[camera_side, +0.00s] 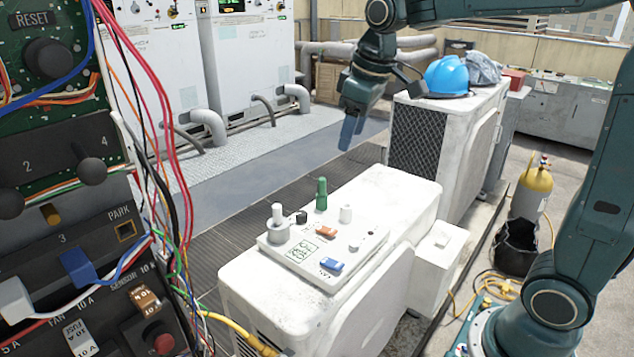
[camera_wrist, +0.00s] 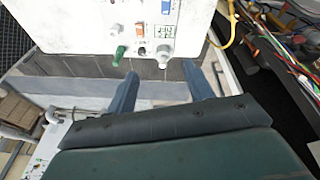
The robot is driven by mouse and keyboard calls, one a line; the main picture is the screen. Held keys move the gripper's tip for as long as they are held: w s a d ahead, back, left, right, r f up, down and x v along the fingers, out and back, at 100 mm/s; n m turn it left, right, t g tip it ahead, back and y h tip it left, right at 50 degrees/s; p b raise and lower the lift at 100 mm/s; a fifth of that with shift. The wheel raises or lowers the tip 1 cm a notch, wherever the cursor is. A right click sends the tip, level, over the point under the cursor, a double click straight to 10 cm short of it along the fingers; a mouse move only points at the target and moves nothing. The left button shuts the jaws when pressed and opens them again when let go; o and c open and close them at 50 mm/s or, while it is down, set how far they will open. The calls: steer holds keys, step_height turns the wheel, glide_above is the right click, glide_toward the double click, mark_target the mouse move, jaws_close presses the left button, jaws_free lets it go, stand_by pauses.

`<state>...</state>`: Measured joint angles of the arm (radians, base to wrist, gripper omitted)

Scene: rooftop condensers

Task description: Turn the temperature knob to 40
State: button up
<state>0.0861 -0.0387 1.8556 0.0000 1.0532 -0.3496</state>
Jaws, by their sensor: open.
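A white control panel (camera_side: 318,262) lies on top of the near white condenser unit. It carries a pale round knob with a tall post (camera_side: 277,228), a green handle (camera_side: 321,194), a small white post (camera_side: 345,213), a small dark knob (camera_side: 301,217), an orange switch (camera_side: 326,231) and a blue switch (camera_side: 331,265). Labels are too small to read, so I cannot tell which is the temperature knob or its setting. My gripper (camera_side: 347,138) is open and empty, above and behind the panel. In the wrist view its fingers (camera_wrist: 162,84) are apart, below the pale knob (camera_wrist: 163,58) and green handle (camera_wrist: 119,55).
An open electrical cabinet (camera_side: 70,180) with loose wires fills the left foreground. A second condenser (camera_side: 450,140) with a blue hard hat (camera_side: 447,75) stands behind the panel. The air directly above the panel is clear.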

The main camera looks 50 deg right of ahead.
steer(key=w+d+f+n+g, duration=0.1)
steer(key=w+d+f, duration=0.15)
steer(key=w, duration=0.45)
steer(key=w+d+f+n+g, duration=0.1)
steer(key=w+d+f, duration=0.1)
steer(key=w+f, duration=0.3)
steer(key=n+g, duration=0.1)
steer(key=n, duration=0.1)
glide_above(302, 213)
step_height(302, 213, down, 10)
steer(key=shift+w+f, duration=0.1)
steer(key=shift+f, duration=0.05)
steer(key=shift+f, duration=0.1)
step_height(302, 213, down, 14)
steer(key=shift+r, duration=0.2)
steer(key=c, duration=1)
